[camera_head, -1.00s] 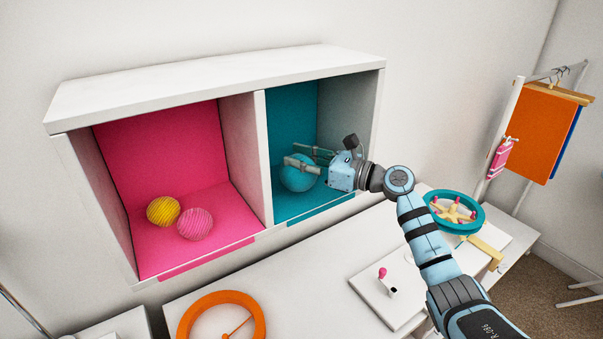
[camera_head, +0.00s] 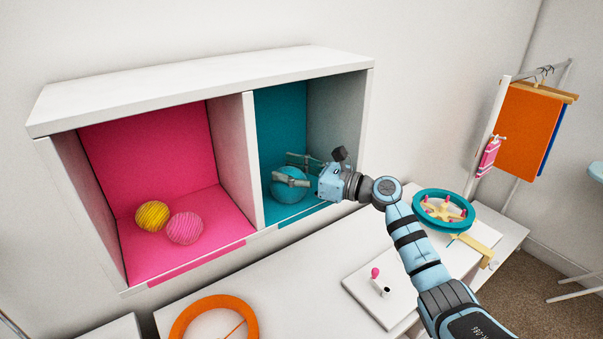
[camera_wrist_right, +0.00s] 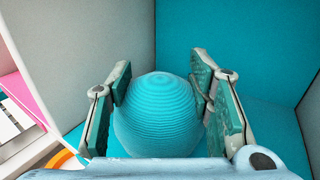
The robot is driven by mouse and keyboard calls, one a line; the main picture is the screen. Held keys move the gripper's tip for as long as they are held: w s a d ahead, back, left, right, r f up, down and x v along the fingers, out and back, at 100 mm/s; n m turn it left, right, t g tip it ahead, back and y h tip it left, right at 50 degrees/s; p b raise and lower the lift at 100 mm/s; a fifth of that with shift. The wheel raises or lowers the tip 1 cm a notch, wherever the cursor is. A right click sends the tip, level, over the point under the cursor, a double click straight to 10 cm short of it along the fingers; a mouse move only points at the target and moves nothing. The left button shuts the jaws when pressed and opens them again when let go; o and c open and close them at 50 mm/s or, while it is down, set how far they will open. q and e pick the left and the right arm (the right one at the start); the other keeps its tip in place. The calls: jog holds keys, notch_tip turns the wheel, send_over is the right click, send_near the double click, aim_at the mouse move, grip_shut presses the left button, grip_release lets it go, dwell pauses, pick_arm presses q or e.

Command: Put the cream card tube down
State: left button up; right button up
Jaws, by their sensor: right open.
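My right gripper (camera_head: 285,168) reaches into the teal compartment (camera_head: 279,110) of the white wall cabinet. Its jaws are open, one finger on each side of a ribbed teal ball (camera_head: 288,185). In the right wrist view the teal ball (camera_wrist_right: 160,115) lies between the two fingers (camera_wrist_right: 161,82), with a gap visible at the left finger; contact at the right finger cannot be told. The ball appears to rest on the compartment floor. I cannot make out a cream card tube in either view, and the right gripper does not hold one. My left gripper is out of view.
A divider (camera_head: 254,160) separates the pink compartment (camera_head: 150,150), with a yellow ball (camera_head: 152,215) and a pink ball (camera_head: 185,228). Below are an orange ring (camera_head: 180,325), a white board (camera_head: 362,292) with a pink-topped peg, and a teal wheel (camera_head: 420,208). An orange hanging panel (camera_head: 525,118) is at right.

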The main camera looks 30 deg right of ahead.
jog(key=b+v, duration=0.2)
jog(key=v, duration=1)
jog(key=shift+b, duration=0.4)
jog(key=shift+d, duration=0.1)
